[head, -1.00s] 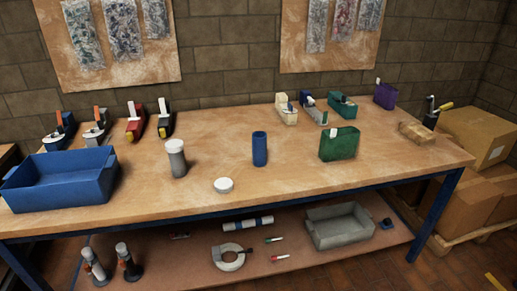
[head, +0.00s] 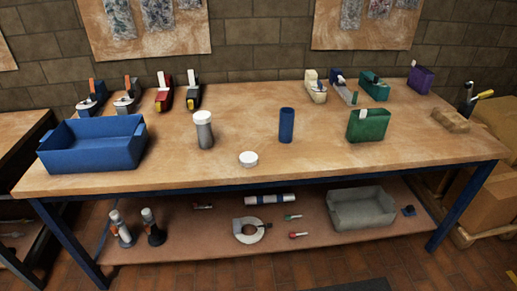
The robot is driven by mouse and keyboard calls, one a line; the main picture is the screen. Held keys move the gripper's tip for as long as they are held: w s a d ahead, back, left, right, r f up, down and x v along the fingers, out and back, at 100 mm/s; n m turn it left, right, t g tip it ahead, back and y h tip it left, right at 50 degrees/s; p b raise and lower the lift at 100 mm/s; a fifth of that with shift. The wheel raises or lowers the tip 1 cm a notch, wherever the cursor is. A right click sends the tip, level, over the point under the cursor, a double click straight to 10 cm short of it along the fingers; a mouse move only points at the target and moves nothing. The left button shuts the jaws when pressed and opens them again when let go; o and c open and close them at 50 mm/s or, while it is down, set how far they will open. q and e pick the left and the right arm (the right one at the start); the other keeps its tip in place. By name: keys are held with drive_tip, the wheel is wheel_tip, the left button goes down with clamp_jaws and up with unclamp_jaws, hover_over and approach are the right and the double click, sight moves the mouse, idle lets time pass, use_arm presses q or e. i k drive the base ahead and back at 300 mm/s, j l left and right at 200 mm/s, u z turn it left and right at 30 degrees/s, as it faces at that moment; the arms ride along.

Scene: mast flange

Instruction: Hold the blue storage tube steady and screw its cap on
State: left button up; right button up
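The blue storage tube (head: 286,126) stands upright on the wooden workbench (head: 330,155), right of the bench's middle, with its top uncovered. A white cap (head: 248,159) lies on the bench near the front edge, to the left of the tube and apart from it. A grey tube with a white cap on it (head: 203,130) stands upright further left. Neither of my grippers shows in the head view.
A blue bin (head: 92,158) sits at the bench's left end. Tape dispensers (head: 163,92) line the back left; more stand at the back right near a green box (head: 367,125). The lower shelf holds a grey bin (head: 361,210). The bench around the tube is clear.

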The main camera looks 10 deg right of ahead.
sight(286, 126)
drive_tip(key=i+j, duration=0.2)
drive_tip(key=i, duration=0.3)
drive_tip(key=i+j, duration=0.25)
drive_tip(key=i, duration=0.25)
drive_tip(key=l+z, duration=0.05)
